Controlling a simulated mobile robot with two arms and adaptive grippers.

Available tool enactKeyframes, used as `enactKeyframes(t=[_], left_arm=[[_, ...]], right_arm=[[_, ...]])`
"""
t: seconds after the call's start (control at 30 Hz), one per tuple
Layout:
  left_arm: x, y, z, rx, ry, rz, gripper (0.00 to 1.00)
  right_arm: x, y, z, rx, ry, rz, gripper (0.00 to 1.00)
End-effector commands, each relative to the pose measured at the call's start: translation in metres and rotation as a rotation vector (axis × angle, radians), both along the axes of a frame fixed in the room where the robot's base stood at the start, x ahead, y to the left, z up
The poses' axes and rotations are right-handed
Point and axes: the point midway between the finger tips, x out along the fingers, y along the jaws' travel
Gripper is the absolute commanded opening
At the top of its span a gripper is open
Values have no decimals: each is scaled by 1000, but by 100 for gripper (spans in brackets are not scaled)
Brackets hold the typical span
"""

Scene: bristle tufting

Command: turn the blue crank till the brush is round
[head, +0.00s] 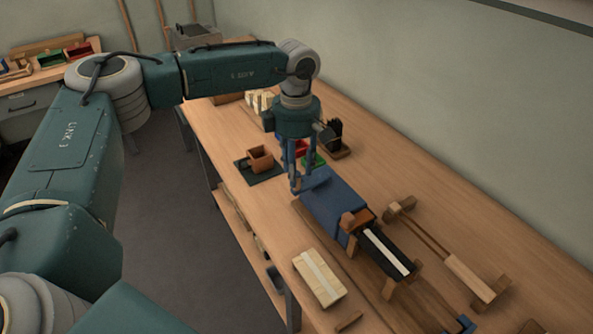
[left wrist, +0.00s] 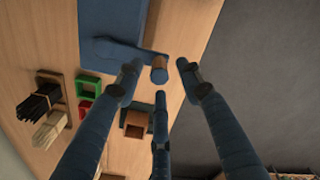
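The blue crank (left wrist: 125,50) shows in the left wrist view as a flat arm ending in a brown wooden knob (left wrist: 158,70). It is at the far end of the blue housing (head: 332,203) in the head view. My left gripper (head: 296,187) points down there; in the left wrist view its three fingers (left wrist: 158,77) are spread around the knob, with gaps visible, so it looks open. I cannot tell which item is the brush; a black piece with a white strip (head: 388,250) extends from the housing's near end. My right gripper is not in view.
A brown open box (head: 261,158) on a dark mat, red (head: 301,147) and green (head: 313,160) boxes and a holder of dark bristles (head: 332,135) stand beyond the housing. A pale block (head: 320,278) lies at its near left. A wooden frame with two rods (head: 432,237) lies right.

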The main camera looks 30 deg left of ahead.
Motion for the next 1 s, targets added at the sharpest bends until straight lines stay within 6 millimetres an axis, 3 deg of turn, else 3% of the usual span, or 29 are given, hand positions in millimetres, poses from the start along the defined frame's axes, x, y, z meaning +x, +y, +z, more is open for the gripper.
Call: enactKeyframes(t=[0.2, 0.47, 0.5, 0.7, 1.0], left_arm=[[0, 0, -18, 0, 0, 0, 38], [0, -1, -20, -1, -1, 0, 38], [0, -1, -20, -1, -1, 0, 36], [0, -1, -19, -1, -1, -1, 0], [1, -3, -20, -1, -1, 5, 0]], right_arm=[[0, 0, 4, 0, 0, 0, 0], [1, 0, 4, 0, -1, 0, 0], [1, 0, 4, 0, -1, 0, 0], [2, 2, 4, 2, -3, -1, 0], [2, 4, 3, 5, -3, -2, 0]])
